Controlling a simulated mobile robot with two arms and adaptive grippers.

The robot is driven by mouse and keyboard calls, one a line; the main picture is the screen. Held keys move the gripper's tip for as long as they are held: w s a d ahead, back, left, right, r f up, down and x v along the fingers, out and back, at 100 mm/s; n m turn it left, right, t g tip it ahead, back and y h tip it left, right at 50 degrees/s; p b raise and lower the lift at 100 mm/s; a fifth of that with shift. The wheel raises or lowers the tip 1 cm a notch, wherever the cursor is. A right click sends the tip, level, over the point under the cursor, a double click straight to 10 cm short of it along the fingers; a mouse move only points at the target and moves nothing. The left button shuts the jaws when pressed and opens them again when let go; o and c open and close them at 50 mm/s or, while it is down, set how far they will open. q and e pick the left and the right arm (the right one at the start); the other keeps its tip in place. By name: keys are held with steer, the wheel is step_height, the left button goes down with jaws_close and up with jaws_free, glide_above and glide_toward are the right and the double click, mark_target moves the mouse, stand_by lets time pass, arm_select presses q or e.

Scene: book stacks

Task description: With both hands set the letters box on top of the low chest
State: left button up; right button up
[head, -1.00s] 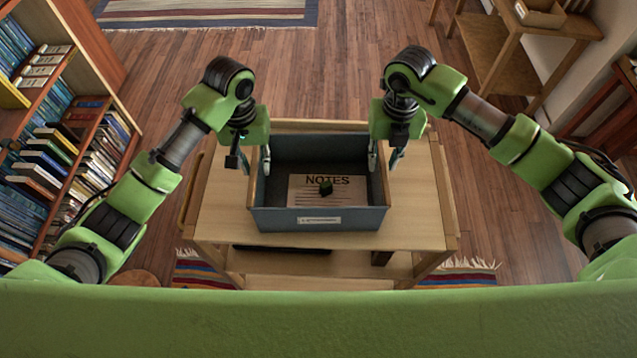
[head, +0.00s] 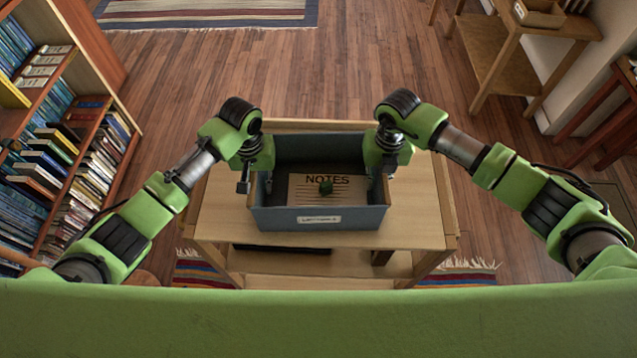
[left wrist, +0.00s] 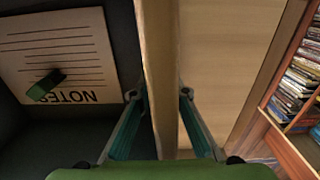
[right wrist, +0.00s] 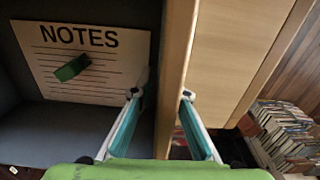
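The letters box (head: 280,218) is an open blue-grey box with wooden side rims and a white front label. It sits level on a wooden trolley (head: 420,205). A NOTES sheet and a small green block lie inside. My left gripper (head: 256,185) straddles the left wall, one finger inside and one outside; the wall shows in the left wrist view (left wrist: 160,70). My right gripper (head: 381,172) straddles the right wall, which shows in the right wrist view (right wrist: 176,80). Both grippers look open, with small gaps beside the walls. I cannot make out the low chest.
A full bookcase (head: 75,130) stands at the left. A wooden side table (head: 505,60) with a small tray (head: 540,14) stands at the back right, and dark wooden furniture (head: 605,125) is at the right edge. The floor (head: 370,60) behind the trolley is clear.

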mark_target(259, 173)
arm_select(q)
jaws_close()
arm_select(e)
jaws_close()
arm_select(q)
steer(key=shift+r, duration=0.2)
arm_select(e)
steer(key=shift+r, duration=0.15)
